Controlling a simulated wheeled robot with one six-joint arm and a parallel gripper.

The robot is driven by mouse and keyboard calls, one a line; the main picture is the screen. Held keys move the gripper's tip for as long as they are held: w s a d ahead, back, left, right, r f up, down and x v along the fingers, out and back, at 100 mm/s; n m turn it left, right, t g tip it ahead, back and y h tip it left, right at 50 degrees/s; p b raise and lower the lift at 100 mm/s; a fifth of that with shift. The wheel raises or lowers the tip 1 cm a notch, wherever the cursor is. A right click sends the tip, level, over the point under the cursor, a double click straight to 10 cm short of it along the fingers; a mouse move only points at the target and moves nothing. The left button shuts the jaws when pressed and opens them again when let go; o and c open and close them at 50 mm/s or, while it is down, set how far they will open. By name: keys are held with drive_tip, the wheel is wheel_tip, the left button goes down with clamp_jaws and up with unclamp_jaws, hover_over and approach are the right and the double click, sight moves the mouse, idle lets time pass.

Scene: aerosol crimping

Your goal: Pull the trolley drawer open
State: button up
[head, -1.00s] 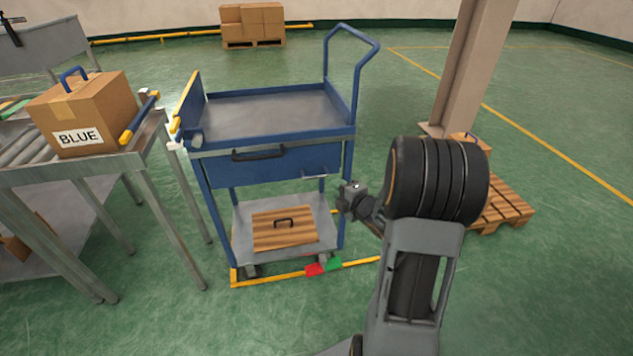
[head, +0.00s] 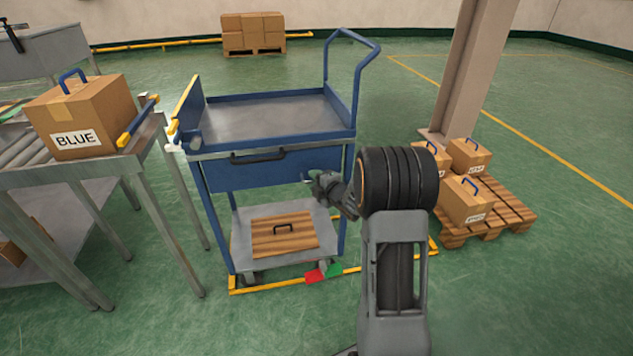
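The blue trolley (head: 346,95) stands in the middle of the head view, with a grey top tray and a raised push handle at its right. Its blue drawer (head: 225,177) is under the tray and looks closed. A dark bar handle (head: 258,156) runs across the upper front of the drawer. My gripper (head: 308,180) is in front of the drawer's right part, below and to the right of the handle, and not on it. Its fingers are small and point left. They seem spread apart, and I see nothing between them.
A roller conveyor table with a box marked BLUE (head: 85,115) stands close at the left. A wooden board (head: 284,236) with a handle lies on the trolley's lower shelf. A pallet (head: 510,222) with boxes and a pillar (head: 465,80) are at the right.

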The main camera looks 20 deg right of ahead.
clamp_jaws()
idle(0.5)
